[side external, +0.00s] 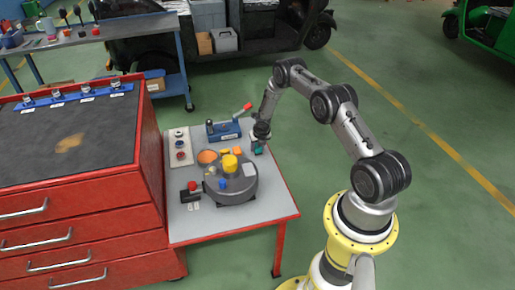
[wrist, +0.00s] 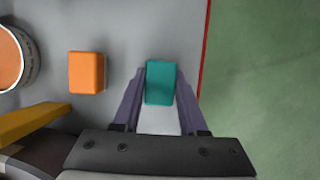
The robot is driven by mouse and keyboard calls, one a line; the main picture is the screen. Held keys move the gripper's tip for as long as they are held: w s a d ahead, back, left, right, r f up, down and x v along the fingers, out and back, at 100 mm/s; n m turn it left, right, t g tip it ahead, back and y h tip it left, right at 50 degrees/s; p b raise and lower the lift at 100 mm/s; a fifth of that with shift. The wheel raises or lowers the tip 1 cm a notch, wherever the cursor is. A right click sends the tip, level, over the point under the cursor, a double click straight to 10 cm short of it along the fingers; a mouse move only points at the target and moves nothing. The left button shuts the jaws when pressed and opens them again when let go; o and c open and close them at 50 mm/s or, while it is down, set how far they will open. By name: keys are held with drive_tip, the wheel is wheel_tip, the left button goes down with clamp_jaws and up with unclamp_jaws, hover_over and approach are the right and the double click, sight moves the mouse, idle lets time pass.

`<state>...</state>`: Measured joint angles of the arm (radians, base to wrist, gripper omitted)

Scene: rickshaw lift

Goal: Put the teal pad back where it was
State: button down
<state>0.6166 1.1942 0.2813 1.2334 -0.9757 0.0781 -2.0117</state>
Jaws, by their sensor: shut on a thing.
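The teal pad (wrist: 160,82) is a small block between the two fingers of my gripper (wrist: 160,98) in the wrist view. My gripper is shut on it. In the side view the teal pad (side external: 258,151) shows small under my gripper (side external: 259,146), near the right edge of the grey table (side external: 265,215). I cannot tell whether the pad touches the table top. A pale patch shows between the fingers below the pad in the wrist view.
An orange block (wrist: 86,72) lies left of the pad, beyond it an orange-topped round tin (wrist: 9,60). A round grey turntable (side external: 240,190) bears a yellow cylinder (side external: 230,163). A blue device (side external: 222,131) with a red lever stands behind. Bare table lies at the front.

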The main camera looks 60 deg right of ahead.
drive_tip(key=shift+f, duration=0.3)
drive_tip(key=shift+f, duration=0.15)
drive_tip(key=shift+c, duration=2.2)
unclamp_jaws()
